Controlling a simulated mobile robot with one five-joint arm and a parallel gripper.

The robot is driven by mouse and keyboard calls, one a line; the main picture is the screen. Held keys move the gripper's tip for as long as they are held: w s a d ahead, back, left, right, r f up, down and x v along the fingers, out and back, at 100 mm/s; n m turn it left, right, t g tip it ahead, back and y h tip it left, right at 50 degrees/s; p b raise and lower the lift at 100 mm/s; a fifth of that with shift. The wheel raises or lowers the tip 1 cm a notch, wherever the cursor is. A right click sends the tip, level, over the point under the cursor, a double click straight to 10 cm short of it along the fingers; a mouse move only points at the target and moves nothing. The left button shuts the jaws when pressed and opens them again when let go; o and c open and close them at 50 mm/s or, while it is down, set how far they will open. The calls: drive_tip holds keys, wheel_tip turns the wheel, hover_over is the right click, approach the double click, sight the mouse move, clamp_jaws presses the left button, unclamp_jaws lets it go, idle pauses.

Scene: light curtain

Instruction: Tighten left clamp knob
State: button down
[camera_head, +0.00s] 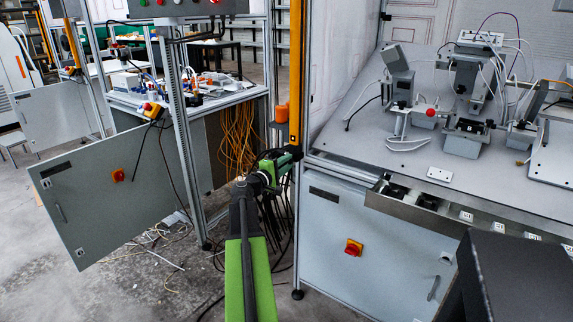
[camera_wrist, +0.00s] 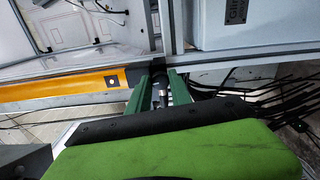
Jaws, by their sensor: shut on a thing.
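The yellow light curtain bar (camera_head: 295,70) stands upright along an aluminium post in the head view. In the wrist view the yellow bar (camera_wrist: 70,87) lies across the left, ending near my fingertips. My gripper (camera_wrist: 160,80) has two green fingers at the frame profile, shut on a small dark clamp knob (camera_wrist: 162,95) between them. The knob is partly hidden by the fingers and dark in shadow, and its turn angle cannot be told. In the head view my gripper (camera_head: 288,157) is at the bar's lower end, and the knob there is hidden.
A grey workbench (camera_head: 350,150) with fixtures stands to the right, its cabinet (camera_head: 345,240) below. Orange cables (camera_head: 238,135) and black cables (camera_wrist: 270,90) hang close by the gripper. An open cabinet door (camera_head: 100,205) is at the left.

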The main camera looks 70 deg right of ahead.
drive_tip(key=c, duration=1.2)
unclamp_jaws()
drive_tip(key=v, duration=1.7)
drive_tip(key=shift+a, duration=0.25)
drive_tip(key=shift+w, duration=0.1)
